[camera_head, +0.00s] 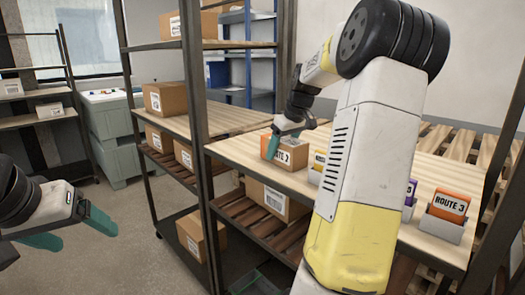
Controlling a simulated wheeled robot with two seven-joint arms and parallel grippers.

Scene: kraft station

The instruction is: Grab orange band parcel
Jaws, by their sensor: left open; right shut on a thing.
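A brown cardboard parcel (295,155) with a white label reading "ROUTE 2" is at the left part of the wooden worktop, near its front edge. An orange patch shows on its upper left side; the rest of any band is hard to make out. My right gripper (273,147) points down at the parcel's left end, with a teal finger against it, and is shut on it. I cannot tell whether the parcel rests on the worktop or is slightly lifted. My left gripper (72,230) is open and empty at the lower left, away from the shelves.
My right arm hides the middle. Other cartons stand on the left rack (166,99) and lower shelf (270,200). Floor at left is clear.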

